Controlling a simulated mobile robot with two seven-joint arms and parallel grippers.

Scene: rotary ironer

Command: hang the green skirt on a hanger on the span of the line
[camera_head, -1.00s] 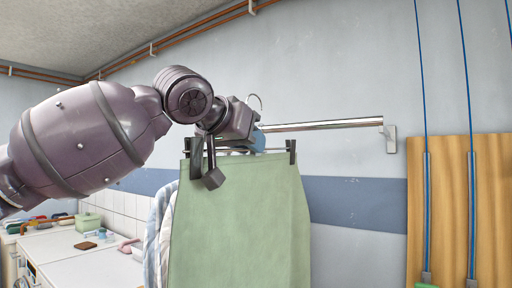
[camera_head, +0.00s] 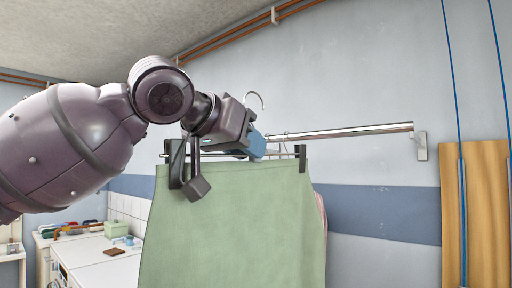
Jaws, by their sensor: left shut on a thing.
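The green skirt (camera_head: 235,225) hangs upright from a hanger with dark clips (camera_head: 302,158) at its two top corners. The hanger's thin hook (camera_head: 255,101) stands up free above my left gripper. My left gripper (camera_head: 254,144) is shut on the hanger near its middle, and partly hides it. The metal line rod (camera_head: 350,132) runs behind the hanger to a wall bracket (camera_head: 420,146) at right. The hook looks higher than the rod in the picture and apart from it. The rod's left part is hidden behind my gripper and arm. My right gripper is out of view.
A striped pinkish cloth (camera_head: 321,210) shows behind the skirt's right edge. A white counter (camera_head: 100,250) with a green box (camera_head: 117,229) stands at lower left. A wooden panel (camera_head: 487,215) with blue cords is at right. The rod looks bare near the bracket.

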